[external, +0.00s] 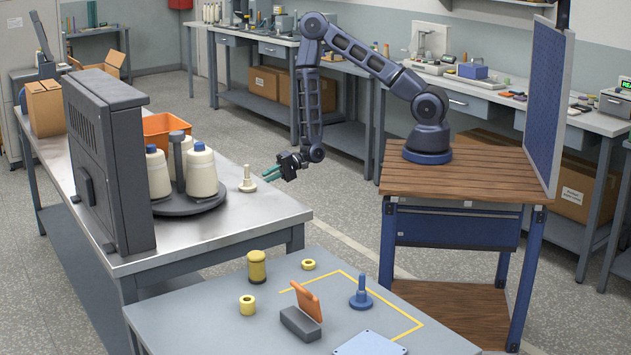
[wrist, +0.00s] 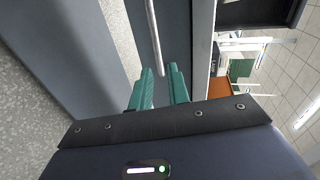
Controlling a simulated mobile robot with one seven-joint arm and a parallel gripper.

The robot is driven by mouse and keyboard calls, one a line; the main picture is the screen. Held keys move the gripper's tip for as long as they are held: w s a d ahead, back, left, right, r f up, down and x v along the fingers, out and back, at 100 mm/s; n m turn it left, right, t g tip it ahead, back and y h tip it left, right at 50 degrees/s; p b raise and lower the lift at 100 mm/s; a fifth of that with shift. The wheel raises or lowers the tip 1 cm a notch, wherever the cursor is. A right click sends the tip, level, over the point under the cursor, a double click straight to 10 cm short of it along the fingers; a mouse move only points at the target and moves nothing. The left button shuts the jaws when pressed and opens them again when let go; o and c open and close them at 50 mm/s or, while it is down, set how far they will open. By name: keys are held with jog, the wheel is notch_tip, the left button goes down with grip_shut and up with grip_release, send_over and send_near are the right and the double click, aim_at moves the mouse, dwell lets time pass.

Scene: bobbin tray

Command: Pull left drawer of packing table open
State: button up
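A metal-topped table (external: 262,215), seemingly the packing table, stands at the left in the external view. In the wrist view a grey-blue drawer front (wrist: 180,28) carries a silver bar handle (wrist: 154,38). The drawer looks shut, and its front is hidden in the external view. My gripper (external: 270,174) is off the table's far right side, near the tabletop edge. In the wrist view its teal fingers (wrist: 161,68) are apart and empty. The handle's near end shows at the gap between the fingertips; I cannot tell whether it lies between them.
On the metal top are a cream peg-like piece (external: 247,180), a dark round stand with cream cones (external: 190,205), a grey cabinet (external: 108,165) and an orange bin (external: 165,130). A grey table (external: 220,325) with small parts stands in front. Open floor lies right of my gripper.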

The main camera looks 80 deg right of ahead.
jog(key=shift+m, duration=0.3)
jog(key=x, duration=1.1)
jog(key=shift+s+a+f, duration=0.3)
jog(key=shift+s+a, duration=0.05)
jog(key=shift+s, duration=0.05)
grip_shut()
